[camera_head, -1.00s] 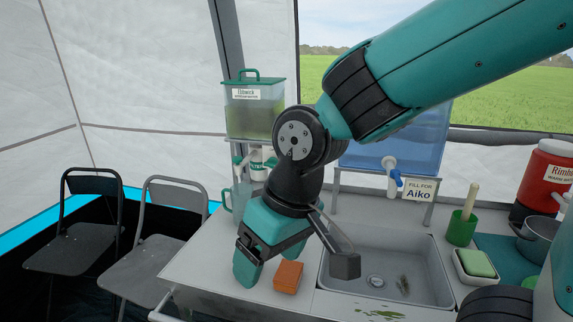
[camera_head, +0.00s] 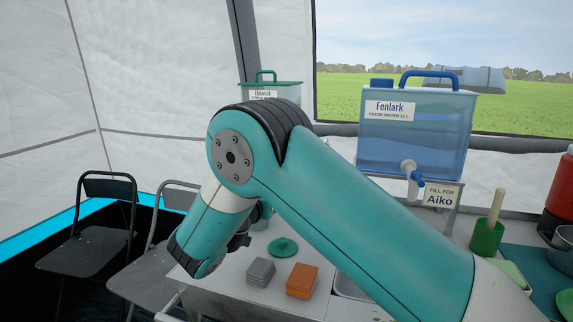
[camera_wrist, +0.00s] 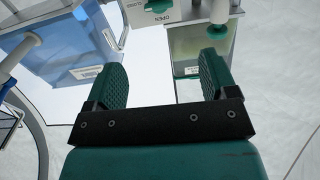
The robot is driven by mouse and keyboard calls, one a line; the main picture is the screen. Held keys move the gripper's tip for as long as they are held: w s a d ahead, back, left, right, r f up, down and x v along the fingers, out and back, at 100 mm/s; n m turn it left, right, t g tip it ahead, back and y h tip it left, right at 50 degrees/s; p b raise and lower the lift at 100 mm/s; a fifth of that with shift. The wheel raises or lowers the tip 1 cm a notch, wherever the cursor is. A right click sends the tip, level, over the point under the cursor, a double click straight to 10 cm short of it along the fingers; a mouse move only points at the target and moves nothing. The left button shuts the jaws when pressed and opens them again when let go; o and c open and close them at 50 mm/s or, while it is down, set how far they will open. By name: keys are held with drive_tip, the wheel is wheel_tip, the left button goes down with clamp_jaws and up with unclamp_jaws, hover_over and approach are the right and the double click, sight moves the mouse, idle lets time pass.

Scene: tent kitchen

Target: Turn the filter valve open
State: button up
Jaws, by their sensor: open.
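In the wrist view my gripper (camera_wrist: 164,75) is open, with its two green ribbed fingers apart and nothing between them. Ahead of the fingers, at the top edge, is a white plate marked OPEN (camera_wrist: 165,16) with a green valve handle (camera_wrist: 158,5), cut off by the frame. The handle appears apart from the fingers. In the head view my arm hides the filter and valve. The green-lidded Ebbwick tank (camera_head: 275,89) shows partly above my arm; a tank with murky green water (camera_wrist: 203,42) is right of the plate in the wrist view.
The blue Fenlark water tank (camera_head: 418,135) with its tap (camera_head: 410,173) stands right of my arm. An orange block (camera_head: 302,280), grey block (camera_head: 261,271) and green disc (camera_head: 283,248) lie on the counter. Folding chairs (camera_head: 95,230) stand at left.

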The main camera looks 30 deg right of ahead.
drive_tip(key=p+x, duration=0.8)
drive_tip(key=x, duration=0.8)
drive_tip(key=shift+w+d+f+p, duration=0.1)
drive_tip(key=shift+w+d+p, duration=0.05)
drive_tip(key=shift+d+p, duration=0.25)
drive_tip(key=shift+c, duration=0.3)
drive_tip(key=c, duration=0.9)
